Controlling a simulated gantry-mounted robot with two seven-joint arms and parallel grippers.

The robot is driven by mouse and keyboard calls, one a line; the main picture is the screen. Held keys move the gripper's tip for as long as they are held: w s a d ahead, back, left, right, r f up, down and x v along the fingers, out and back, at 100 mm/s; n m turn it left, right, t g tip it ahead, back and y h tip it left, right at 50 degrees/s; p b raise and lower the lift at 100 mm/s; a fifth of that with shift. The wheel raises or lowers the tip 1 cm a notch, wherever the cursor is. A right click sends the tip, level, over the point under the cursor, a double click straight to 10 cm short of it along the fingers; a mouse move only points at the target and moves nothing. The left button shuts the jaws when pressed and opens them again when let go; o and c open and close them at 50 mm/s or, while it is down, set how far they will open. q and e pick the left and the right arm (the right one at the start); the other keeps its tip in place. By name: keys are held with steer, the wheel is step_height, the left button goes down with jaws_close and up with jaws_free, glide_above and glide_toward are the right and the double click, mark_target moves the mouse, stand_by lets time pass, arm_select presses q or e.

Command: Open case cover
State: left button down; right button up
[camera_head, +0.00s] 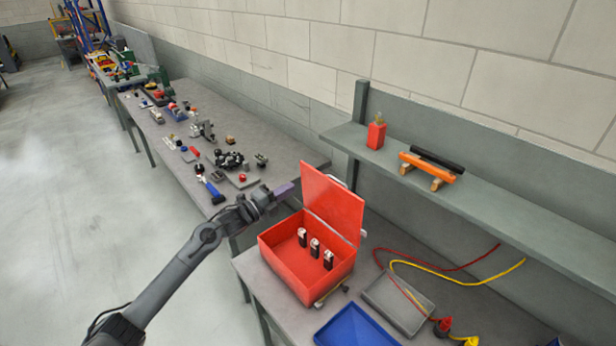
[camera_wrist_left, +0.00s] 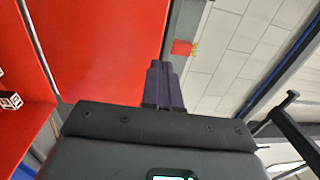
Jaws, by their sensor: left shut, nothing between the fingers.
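The red case (camera_head: 308,262) stands on the near grey table. Its red cover (camera_head: 334,206) stands raised, leaning a little back, so the inside shows. Several small black and white items (camera_head: 315,248) stand upright inside. My left gripper (camera_head: 284,189) is beside the cover's left edge, above the case's back left side, shut and empty. In the left wrist view its dark purple fingers (camera_wrist_left: 163,85) are together, close to the edge of the red cover (camera_wrist_left: 110,50). Whether they touch the cover I cannot tell. My right gripper is not in view.
A blue tray (camera_head: 355,328) and a grey tray (camera_head: 398,302) lie right of the case, with red and yellow cables (camera_head: 455,272) beyond. A shelf (camera_head: 480,205) holds a red bottle (camera_head: 376,133). The left table (camera_head: 190,150) is cluttered; floor space lies left.

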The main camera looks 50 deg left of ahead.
mark_target(316, 173)
arm_select(q)
steer(key=w, duration=0.6)
steer(key=w+p, duration=0.1)
steer(key=w, duration=0.1)
steer(key=shift+w+r, duration=0.4)
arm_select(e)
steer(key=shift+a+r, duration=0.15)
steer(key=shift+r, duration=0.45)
